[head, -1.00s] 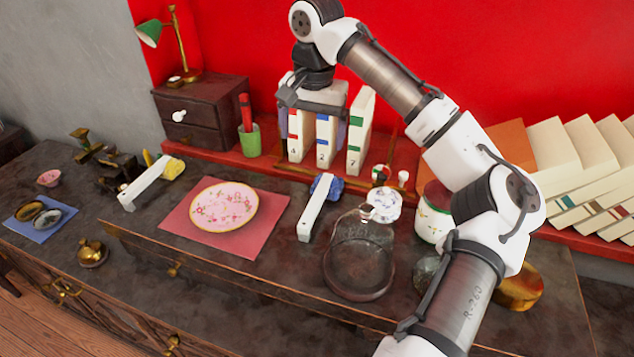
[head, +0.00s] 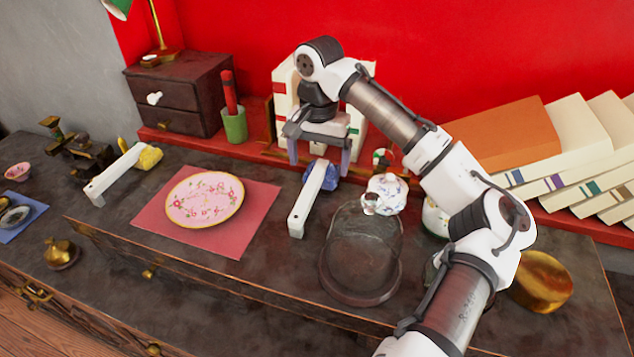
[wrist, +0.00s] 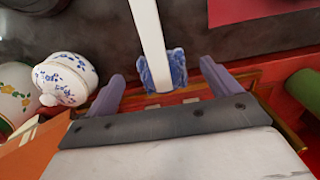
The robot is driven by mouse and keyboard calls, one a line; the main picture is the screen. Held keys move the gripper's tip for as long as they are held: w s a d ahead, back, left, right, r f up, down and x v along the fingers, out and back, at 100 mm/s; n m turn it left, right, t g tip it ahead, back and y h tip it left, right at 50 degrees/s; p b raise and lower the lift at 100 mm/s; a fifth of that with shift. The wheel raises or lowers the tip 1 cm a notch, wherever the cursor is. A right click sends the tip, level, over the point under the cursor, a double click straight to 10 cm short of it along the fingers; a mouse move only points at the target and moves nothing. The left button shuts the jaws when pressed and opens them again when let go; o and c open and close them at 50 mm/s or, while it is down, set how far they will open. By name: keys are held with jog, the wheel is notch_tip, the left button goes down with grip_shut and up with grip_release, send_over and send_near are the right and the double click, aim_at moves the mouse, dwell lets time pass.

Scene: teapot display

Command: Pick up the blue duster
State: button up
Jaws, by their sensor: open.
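The blue duster (head: 307,208) has a long white handle and a blue head. It lies on the dark cabinet top with its head toward the red wall. My gripper (head: 319,168) is open, pointing down, just behind and above the blue head. In the wrist view the duster (wrist: 150,35) runs down from the top edge, and its blue head sits between the two open fingers of my gripper (wrist: 163,75). The fingers do not appear to touch it. Whether they have reached its height I cannot tell.
A glass dome (head: 360,255) and a blue-and-white teapot (head: 384,195) stand close to the right of the duster. A pink plate (head: 204,200) on a red cloth (head: 240,233) and a yellow duster (head: 115,173) lie left. Upright books (head: 285,90) stand behind the gripper.

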aim_at(320, 169)
jog(key=f, duration=0.2)
jog(key=f+p, duration=0.1)
jog(key=f, duration=0.2)
jog(key=shift+w+d+f, duration=0.1)
jog(key=shift+w, duration=0.1)
jog(key=shift+c, duration=0.3)
jog(key=c, duration=1.1)
